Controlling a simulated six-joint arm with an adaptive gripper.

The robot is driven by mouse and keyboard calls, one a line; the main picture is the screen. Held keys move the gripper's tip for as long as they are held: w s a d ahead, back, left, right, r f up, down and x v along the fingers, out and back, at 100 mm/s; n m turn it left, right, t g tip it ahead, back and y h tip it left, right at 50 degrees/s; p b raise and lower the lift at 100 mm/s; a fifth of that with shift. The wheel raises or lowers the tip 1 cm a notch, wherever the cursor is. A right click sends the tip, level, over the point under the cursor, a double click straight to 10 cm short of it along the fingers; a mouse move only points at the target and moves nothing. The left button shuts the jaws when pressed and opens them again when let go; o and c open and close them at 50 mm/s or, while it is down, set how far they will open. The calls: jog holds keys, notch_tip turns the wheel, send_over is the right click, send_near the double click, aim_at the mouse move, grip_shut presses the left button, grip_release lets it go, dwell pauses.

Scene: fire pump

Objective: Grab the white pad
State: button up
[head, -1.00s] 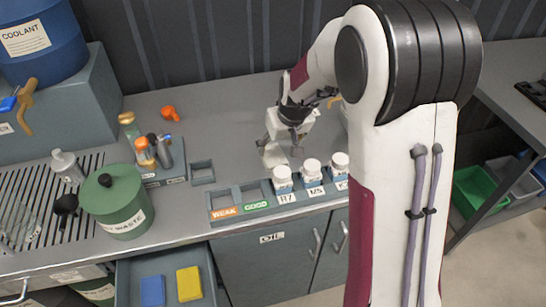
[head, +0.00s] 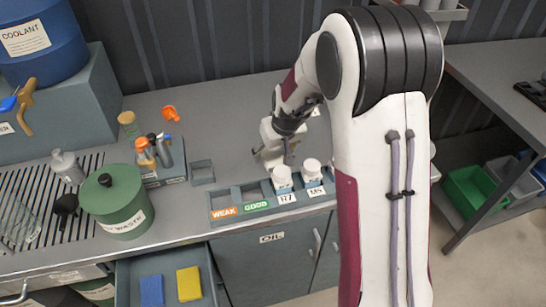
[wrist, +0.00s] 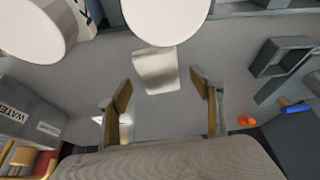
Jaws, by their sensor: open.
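The white pad (wrist: 155,72) lies flat on the grey counter in the wrist view, slightly curled or creased, just beyond my fingertips and centred between them. My gripper (wrist: 160,88) is open, its two fingers apart with nothing between them. In the head view my gripper (head: 277,153) is low over the counter behind the white jars. There the pad is mostly hidden by the gripper and I cannot make it out clearly.
White-lidded jars (head: 281,176) stand in a labelled rack (head: 226,212) along the counter's front; their lids are close to the pad in the wrist view. An empty square holder (head: 202,173), bottles (head: 146,153) and a green waste can (head: 116,203) stand left.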

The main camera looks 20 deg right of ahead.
aim_at(273, 157)
jog(key=shift+x, duration=0.95)
jog(key=shift+d+f, duration=0.1)
jog(key=shift+f, duration=0.1)
dwell(0.5)
jog(key=c, duration=1)
